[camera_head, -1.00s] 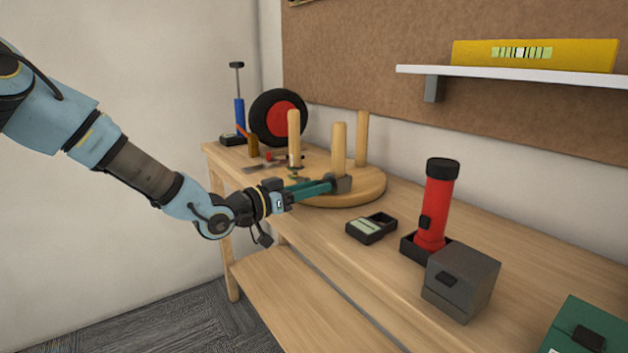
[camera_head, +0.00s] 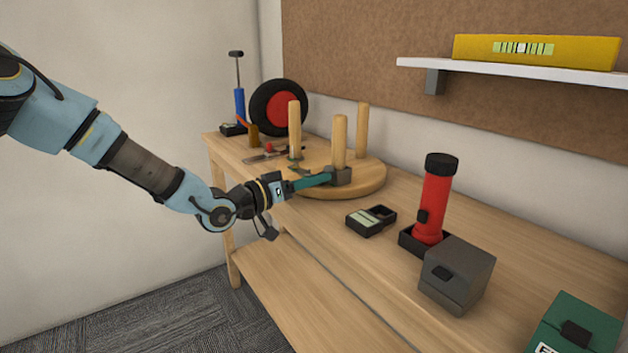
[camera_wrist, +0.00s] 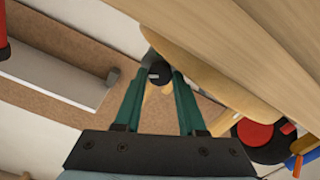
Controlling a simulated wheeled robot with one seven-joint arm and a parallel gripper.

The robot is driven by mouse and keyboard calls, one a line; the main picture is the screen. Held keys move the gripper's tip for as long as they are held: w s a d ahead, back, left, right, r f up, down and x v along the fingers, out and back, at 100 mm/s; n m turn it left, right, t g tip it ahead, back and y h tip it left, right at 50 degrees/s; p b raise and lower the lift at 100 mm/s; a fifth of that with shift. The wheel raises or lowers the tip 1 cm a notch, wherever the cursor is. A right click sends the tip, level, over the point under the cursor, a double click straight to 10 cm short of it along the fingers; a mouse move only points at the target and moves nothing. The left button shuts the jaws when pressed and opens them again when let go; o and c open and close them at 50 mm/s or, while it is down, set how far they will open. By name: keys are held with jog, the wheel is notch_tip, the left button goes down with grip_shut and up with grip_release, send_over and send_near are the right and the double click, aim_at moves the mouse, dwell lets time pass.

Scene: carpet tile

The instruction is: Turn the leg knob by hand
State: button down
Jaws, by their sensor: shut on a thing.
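An upturned round wooden stool (camera_head: 368,187) lies on the workbench with three legs pointing up. My gripper (camera_head: 338,177) reaches in from the left, low at the foot of the front leg (camera_head: 339,142). In the wrist view its green fingers close around a small dark round knob (camera_wrist: 159,73) with a pale mark on its face. My gripper (camera_wrist: 159,68) is shut on this knob. The fingertips hide the knob in the head view. A leg shows partly between the fingers in the wrist view.
A red flashlight (camera_head: 432,205) stands in a black holder near a grey box (camera_head: 457,275) and a small black tray (camera_head: 371,220). A black-and-red wheel (camera_head: 279,108) and a blue pump (camera_head: 239,105) stand at the back left. A shelf (camera_head: 510,74) hangs above.

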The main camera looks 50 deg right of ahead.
jog(key=c, duration=0.5)
grip_release()
